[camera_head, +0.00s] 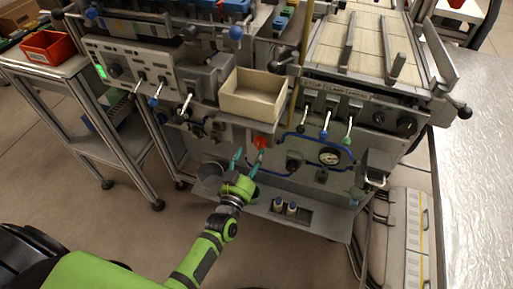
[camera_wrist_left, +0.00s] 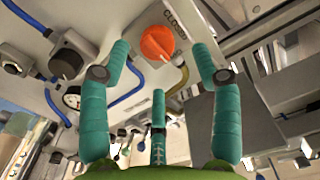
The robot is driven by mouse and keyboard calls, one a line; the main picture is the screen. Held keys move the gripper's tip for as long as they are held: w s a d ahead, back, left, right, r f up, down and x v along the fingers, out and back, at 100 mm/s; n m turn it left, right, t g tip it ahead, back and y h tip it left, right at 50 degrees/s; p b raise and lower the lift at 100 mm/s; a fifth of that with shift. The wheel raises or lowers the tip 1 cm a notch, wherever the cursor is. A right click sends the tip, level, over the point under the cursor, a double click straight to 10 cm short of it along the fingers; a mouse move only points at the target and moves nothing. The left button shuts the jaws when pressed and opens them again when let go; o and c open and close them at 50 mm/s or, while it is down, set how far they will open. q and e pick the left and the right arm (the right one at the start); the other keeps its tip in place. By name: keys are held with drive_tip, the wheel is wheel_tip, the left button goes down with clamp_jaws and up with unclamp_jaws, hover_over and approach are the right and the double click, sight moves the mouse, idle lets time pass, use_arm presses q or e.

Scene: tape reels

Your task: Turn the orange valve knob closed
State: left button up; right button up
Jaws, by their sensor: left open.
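The orange valve knob (camera_head: 260,142) sits on the grey front panel of the machine, below the beige bin. In the left wrist view the knob (camera_wrist_left: 157,43) is round with a raised grip, beside the printed word "CLOSED". My left gripper (camera_head: 245,159) is open just in front of the knob, its teal fingers apart. In the left wrist view the left gripper's fingers (camera_wrist_left: 160,60) stand on either side of the knob, with a gap to it on both sides. A third finger shows low in the middle. My right gripper is in neither view.
A beige bin (camera_head: 254,94) juts out above the knob. Blue hoses and a pressure gauge (camera_head: 329,156) are to its right. A grey cylindrical cup (camera_head: 210,174) is left of the gripper. A red bin (camera_head: 47,46) stands on a side cart.

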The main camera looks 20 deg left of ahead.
sight(258, 147)
use_arm(q)
drive_tip(key=w, duration=0.3)
drive_tip(key=shift+w+d, duration=0.35)
drive_tip(key=shift+w, duration=0.5)
drive_tip(key=shift+c, duration=0.4)
